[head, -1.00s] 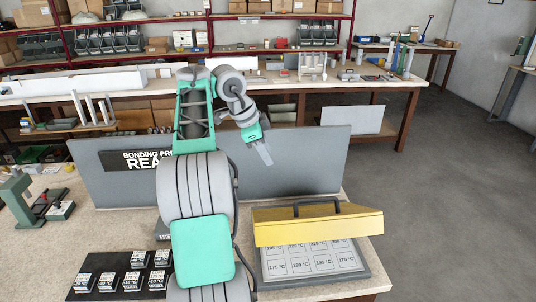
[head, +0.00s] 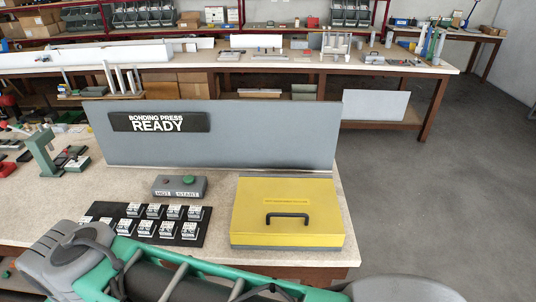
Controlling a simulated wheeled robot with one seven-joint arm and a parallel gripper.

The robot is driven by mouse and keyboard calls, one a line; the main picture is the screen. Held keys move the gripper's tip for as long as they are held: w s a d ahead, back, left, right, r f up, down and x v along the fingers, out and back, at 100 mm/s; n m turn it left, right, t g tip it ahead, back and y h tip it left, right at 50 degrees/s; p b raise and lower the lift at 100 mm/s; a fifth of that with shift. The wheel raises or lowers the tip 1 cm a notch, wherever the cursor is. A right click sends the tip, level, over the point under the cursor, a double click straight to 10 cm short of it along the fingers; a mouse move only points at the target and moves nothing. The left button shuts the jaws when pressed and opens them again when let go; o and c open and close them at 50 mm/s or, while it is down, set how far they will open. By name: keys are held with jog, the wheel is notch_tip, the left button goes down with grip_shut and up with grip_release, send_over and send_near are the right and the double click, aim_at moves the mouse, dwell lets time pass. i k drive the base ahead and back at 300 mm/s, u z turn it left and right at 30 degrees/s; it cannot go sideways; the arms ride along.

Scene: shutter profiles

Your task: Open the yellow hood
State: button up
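The yellow hood (head: 284,205) is down flat on its grey base (head: 288,245), at the right end of the near bench in the head view. It looks shut, and no plates show beneath it. Its black handle (head: 287,216) lies on top near the front edge, with nothing touching it. My green and grey arm links cross the bottom of the view, in front of the bench. My gripper is out of view.
A button box marked START (head: 180,186) and a black tray (head: 150,238) of small labelled blocks lie left of the hood. A grey panel (head: 235,135) with a "BONDING PRESS READY" sign (head: 158,122) stands behind. Open floor (head: 420,200) lies to the right.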

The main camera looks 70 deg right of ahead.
aim_at(280, 211)
jog(key=u, duration=0.2)
jog(key=i, duration=0.4)
jog(key=z, duration=2.1)
